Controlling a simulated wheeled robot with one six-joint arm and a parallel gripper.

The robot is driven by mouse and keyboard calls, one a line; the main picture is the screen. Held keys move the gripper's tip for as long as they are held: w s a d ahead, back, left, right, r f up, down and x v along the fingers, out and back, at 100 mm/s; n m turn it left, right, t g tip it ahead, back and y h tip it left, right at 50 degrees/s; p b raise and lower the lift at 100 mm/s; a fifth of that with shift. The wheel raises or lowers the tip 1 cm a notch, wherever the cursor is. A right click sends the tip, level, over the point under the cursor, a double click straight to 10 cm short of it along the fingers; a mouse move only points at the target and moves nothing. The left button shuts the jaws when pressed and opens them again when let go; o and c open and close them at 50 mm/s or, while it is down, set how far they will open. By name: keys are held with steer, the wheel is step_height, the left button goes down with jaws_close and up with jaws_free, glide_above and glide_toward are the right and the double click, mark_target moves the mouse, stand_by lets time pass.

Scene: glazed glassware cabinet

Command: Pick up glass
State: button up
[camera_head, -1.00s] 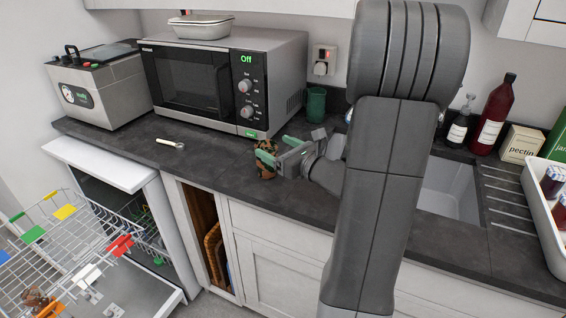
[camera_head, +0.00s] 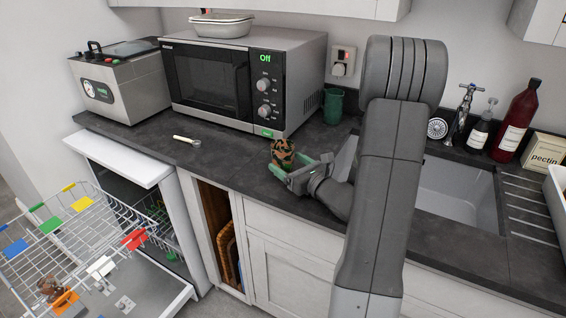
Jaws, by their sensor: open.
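A brown glass with dark patches (camera_head: 283,151) stands on the dark worktop in front of the microwave. My gripper (camera_head: 284,164) is open, with its green fingers low around or beside the glass. The near finger hides the lower part of the glass. I cannot tell whether either finger touches it. A green tumbler (camera_head: 333,106) stands farther back, right of the microwave.
The microwave (camera_head: 214,79) stands behind the glass. A spoon-like utensil (camera_head: 187,140) lies to the left. The sink (camera_head: 455,195) is to the right. An open dishwasher with a pulled-out rack (camera_head: 75,228) stands at lower left.

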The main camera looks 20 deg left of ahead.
steer(key=x, duration=0.5)
steer(key=shift+p, duration=0.4)
steer(key=shift+s+d, duration=0.1)
steer(key=c, duration=1.2)
steer(key=shift+o, duration=0.2)
step_height(320, 180, up, 10)
